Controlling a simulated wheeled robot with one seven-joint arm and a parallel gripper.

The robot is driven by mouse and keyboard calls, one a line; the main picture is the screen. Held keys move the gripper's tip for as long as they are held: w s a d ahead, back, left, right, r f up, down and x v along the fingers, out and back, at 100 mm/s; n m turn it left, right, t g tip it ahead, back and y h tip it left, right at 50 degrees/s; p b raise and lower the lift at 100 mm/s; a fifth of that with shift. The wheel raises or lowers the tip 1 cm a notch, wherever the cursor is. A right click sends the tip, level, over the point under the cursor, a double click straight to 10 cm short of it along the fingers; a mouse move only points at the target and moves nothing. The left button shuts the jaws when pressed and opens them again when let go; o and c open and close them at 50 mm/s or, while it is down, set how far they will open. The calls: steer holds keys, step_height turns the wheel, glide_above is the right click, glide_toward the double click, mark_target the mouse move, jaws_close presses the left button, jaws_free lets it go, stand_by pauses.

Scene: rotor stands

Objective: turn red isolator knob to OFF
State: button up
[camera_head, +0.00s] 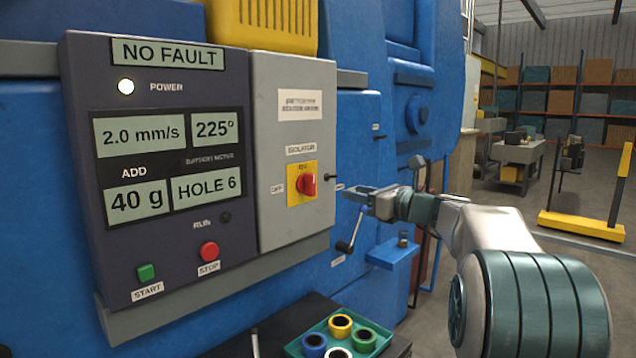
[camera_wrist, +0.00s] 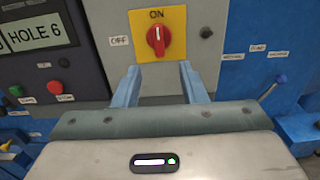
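The red isolator knob (camera_head: 307,185) sits on a yellow plate (camera_head: 294,197) on the grey isolator box. In the wrist view the knob (camera_wrist: 158,40) has its white mark upright under the word ON, and an OFF label (camera_wrist: 119,40) is to the left of the plate. My gripper (camera_head: 350,191) is open and empty, apart from the knob and to its right in the head view. In the wrist view its two blue fingers (camera_wrist: 165,78) are spread below the knob, with nothing between them.
The dark control panel (camera_head: 165,224) left of the box reads NO FAULT and has a green START button (camera_head: 147,272) and a red STOP button (camera_head: 209,251). A green tray (camera_head: 330,346) with several coloured rings is below.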

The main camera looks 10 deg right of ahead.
mark_target(314, 183)
steer(key=p+x, duration=0.4)
steer(key=x, duration=0.9)
steer(key=shift+a, duration=0.15)
